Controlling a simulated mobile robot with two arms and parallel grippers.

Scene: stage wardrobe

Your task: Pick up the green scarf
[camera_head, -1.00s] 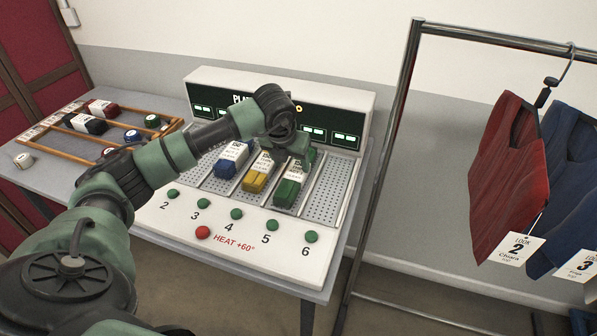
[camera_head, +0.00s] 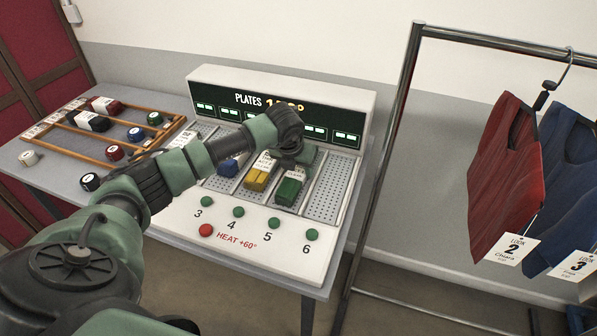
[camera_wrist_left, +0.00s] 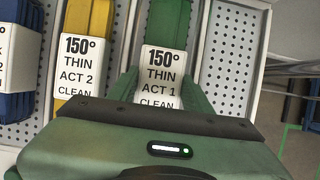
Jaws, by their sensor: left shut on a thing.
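The green scarf (camera_head: 288,191) is a folded bundle lying in a perforated lane of the white plate unit, between the yellow scarf and an empty lane. In the left wrist view the green scarf (camera_wrist_left: 168,22) carries a white tag reading 150°, THIN, ACT 1, CLEAN. My left gripper (camera_head: 297,163) reaches down over its far end. In the wrist view the left gripper (camera_wrist_left: 163,84) has a finger on each side of the tagged end, shut on the scarf. The scarf still appears to lie in its lane. My right gripper is not in view.
The yellow scarf (camera_head: 257,179) lies close on the left, and the blue scarf (camera_head: 229,166) is partly behind my arm. The white plate unit (camera_head: 280,255) has green buttons and a red heat button (camera_head: 206,230). A metal clothes rack (camera_head: 384,150) stands close on the right.

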